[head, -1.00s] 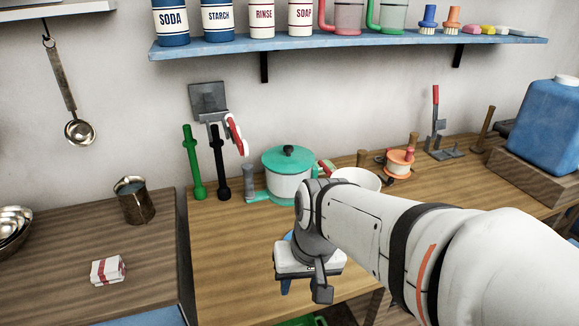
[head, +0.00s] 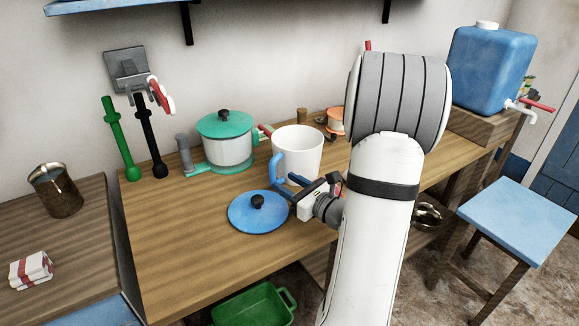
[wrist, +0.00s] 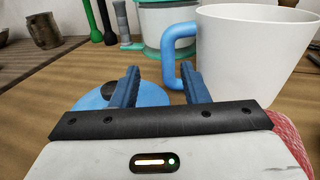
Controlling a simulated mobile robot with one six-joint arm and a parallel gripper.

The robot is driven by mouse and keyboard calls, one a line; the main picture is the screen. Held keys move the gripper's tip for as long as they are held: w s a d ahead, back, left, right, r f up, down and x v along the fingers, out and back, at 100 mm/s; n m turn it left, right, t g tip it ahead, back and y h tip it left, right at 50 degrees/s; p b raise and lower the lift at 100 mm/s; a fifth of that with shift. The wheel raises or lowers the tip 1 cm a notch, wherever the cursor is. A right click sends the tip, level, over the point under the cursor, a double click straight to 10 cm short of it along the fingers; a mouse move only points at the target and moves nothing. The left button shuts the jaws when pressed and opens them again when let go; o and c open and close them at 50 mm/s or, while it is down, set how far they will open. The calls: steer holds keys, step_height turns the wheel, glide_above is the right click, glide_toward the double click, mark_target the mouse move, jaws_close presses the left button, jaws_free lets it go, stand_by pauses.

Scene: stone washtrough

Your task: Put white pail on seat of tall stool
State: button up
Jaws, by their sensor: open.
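The white pail (head: 297,152) stands upright on the wooden table, its blue handle (head: 276,165) on the left side. It also shows at the upper right of the wrist view (wrist: 250,50). My gripper (head: 288,187) is open and empty, low over the table beside the pail. In the wrist view its fingers (wrist: 162,75) point toward the blue handle, which shows above the gap between them; I cannot tell whether they touch it. The tall stool's blue seat (head: 518,218) is at the right in the head view, bare.
A blue lid (head: 258,213) with a black knob lies by my gripper. A green-lidded pot (head: 226,145) stands behind the pail, to its left. A blue water container (head: 492,70) stands at the far right. A green tub (head: 255,304) is below the table.

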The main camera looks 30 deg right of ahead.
mark_target(275, 172)
steer(key=shift+d+f+m+h, duration=0.15)
steer(key=shift+d+m+h, duration=0.15)
steer(key=shift+d+h, duration=0.2)
steer(key=shift+w, duration=0.35)
steer(key=x, duration=0.7)
steer(key=shift+a+r, duration=0.2)
steer(key=shift+c, duration=0.2)
jaws_close()
